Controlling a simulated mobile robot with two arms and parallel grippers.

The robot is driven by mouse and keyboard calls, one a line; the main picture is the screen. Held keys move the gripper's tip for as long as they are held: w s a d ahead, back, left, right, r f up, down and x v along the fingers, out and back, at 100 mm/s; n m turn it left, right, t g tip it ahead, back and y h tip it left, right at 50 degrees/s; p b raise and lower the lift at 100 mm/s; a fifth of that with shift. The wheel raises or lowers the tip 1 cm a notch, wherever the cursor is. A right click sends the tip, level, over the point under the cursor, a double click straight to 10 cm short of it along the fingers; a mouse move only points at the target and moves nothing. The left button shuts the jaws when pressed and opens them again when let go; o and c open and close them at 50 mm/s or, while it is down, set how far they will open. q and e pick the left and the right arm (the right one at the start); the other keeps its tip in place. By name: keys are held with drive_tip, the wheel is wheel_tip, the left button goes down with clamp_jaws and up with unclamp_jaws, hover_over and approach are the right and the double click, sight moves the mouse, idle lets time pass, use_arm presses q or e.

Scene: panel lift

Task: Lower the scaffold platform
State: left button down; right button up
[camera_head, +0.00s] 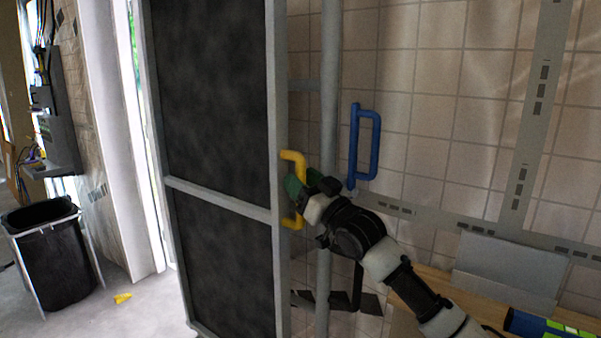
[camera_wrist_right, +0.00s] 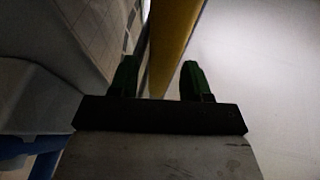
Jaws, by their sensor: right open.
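The scaffold platform (camera_head: 215,110), a dark panel in a grey frame, stands upright left of centre in the head view. A yellow handle (camera_head: 295,156) sits on its right edge. My right gripper (camera_head: 294,186), with green fingers, is at this handle and hides its middle. In the right wrist view, the yellow handle (camera_wrist_right: 173,42) runs between the two spread fingers of the right gripper (camera_wrist_right: 160,78). The fingers are open, with a gap visible on the right side. My left gripper is not in view.
A blue handle (camera_head: 375,145) stands to the right, before a tiled wall (camera_head: 440,105). A grey vertical pole (camera_head: 331,70) is beside the platform. A black bin (camera_head: 55,260) stands at left. A wooden bench (camera_head: 430,280) is at lower right. Floor at lower left is mostly clear.

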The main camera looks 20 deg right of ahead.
drive_tip(key=shift+w+a+r, duration=0.1)
drive_tip(key=shift+w+a, duration=0.05)
drive_tip(key=shift+w, duration=0.15)
clamp_jaws()
